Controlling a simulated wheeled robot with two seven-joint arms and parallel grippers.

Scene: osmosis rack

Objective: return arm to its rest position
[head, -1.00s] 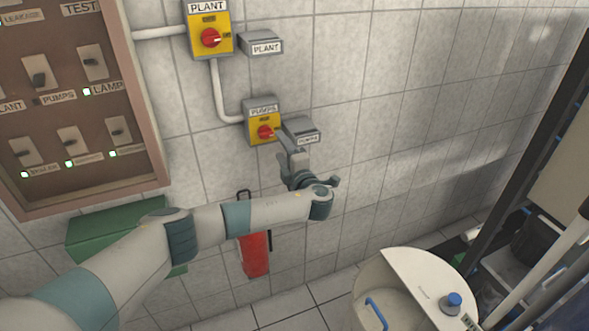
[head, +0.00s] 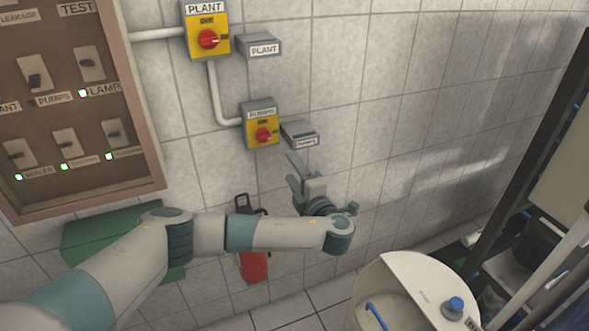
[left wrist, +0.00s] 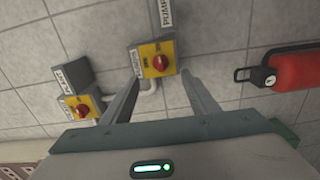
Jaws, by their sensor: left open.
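My left arm (head: 275,232) reaches in from the left in the head view. Its gripper (head: 293,168) is open and empty, in front of the tiled wall, below and right of the yellow PUMPS switch (head: 261,124) with its red knob. The gripper is apart from the switch. In the left wrist view the two fingers (left wrist: 160,98) stand spread, with the PUMPS switch (left wrist: 153,58) beyond them. The yellow PLANT switch (head: 206,32) is higher on the wall; it also shows in the left wrist view (left wrist: 80,108). My right gripper is not in view.
A panel of labelled switches (head: 64,170) with lit lamps hangs at left. A green box (head: 100,236) is below it. A red extinguisher (head: 253,265) stands behind my forearm. A white tank with a blue cap (head: 398,275) is at lower right. The wall right of the gripper is clear.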

